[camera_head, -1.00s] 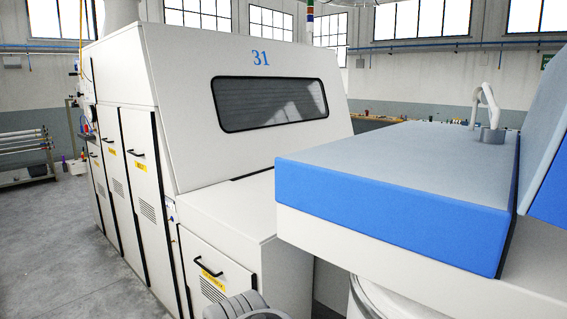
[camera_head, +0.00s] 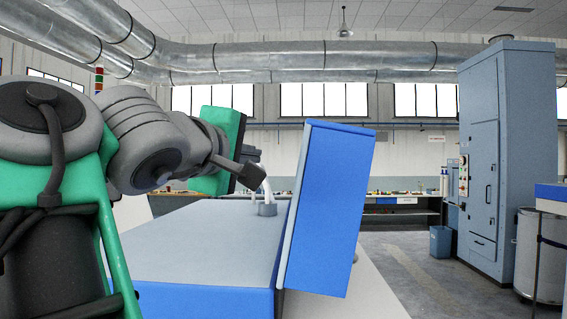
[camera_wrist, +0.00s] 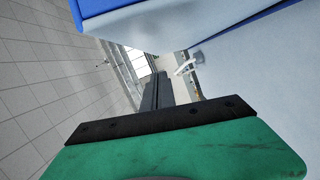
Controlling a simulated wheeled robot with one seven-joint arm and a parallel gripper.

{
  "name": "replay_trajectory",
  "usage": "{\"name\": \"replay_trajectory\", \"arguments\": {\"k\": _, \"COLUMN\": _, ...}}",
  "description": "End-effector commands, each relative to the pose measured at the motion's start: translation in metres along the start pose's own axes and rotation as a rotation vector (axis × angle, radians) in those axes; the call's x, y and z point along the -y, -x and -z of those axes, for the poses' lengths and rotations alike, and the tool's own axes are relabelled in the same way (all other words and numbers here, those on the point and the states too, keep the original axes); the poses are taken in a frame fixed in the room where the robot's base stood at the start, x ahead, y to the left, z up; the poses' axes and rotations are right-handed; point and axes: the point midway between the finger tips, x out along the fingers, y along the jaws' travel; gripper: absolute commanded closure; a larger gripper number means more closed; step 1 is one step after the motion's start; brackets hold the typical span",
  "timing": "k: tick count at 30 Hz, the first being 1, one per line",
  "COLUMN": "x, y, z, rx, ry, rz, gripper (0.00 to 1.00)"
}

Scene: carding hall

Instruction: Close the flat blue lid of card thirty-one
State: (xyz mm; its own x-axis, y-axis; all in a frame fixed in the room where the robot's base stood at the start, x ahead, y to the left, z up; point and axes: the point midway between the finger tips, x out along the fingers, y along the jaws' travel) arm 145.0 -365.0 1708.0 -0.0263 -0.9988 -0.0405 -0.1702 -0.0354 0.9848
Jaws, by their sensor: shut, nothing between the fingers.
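The flat blue lid (camera_head: 330,215) stands raised at the right side of the low blue-sided coiler box (camera_head: 205,240), close to upright and leaning a little right. The box has a flat grey top. My gripper (camera_head: 248,176) is left of the lid and above the box top, apart from the lid in the head view. In the wrist view its dark fingers (camera_wrist: 158,88) are together with nothing between them. A pale panel with a blue edge, seemingly the lid (camera_wrist: 150,22), crosses the top of that view. The card's number is not in view now.
A small white curved spout on a grey base (camera_head: 267,209) stands on the box top, near the lid and gripper. A tall blue-grey cabinet (camera_head: 500,170), a blue bin (camera_head: 440,242) and a pale can (camera_head: 538,255) stand right. Floor right of the lid is clear.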

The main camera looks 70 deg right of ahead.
Motion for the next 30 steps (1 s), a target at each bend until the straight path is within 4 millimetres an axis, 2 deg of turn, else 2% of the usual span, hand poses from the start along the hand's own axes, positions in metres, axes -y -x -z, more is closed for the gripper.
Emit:
{"name": "replay_trajectory", "arguments": {"k": 5, "x": 0.001, "y": -0.017, "z": -0.001, "rx": 0.005, "ry": 0.002, "rz": -0.001, "gripper": 1.00}}
{"name": "replay_trajectory", "arguments": {"k": 11, "x": 0.002, "y": -0.049, "z": -0.002, "rx": 0.006, "ry": 0.003, "rz": 0.002, "gripper": 1.00}}
{"name": "replay_trajectory", "arguments": {"k": 18, "x": 0.001, "y": -0.099, "z": -0.001, "rx": 0.004, "ry": 0.003, "rz": 0.004, "gripper": 1.00}}
{"name": "replay_trajectory", "arguments": {"k": 24, "x": 0.001, "y": -0.105, "z": -0.029, "rx": 0.002, "ry": 0.000, "rz": 0.000, "gripper": 1.00}}
{"name": "replay_trajectory", "arguments": {"k": 30, "x": 0.002, "y": -0.108, "z": -0.037, "rx": -0.004, "ry": 0.001, "rz": 0.003, "gripper": 1.00}}
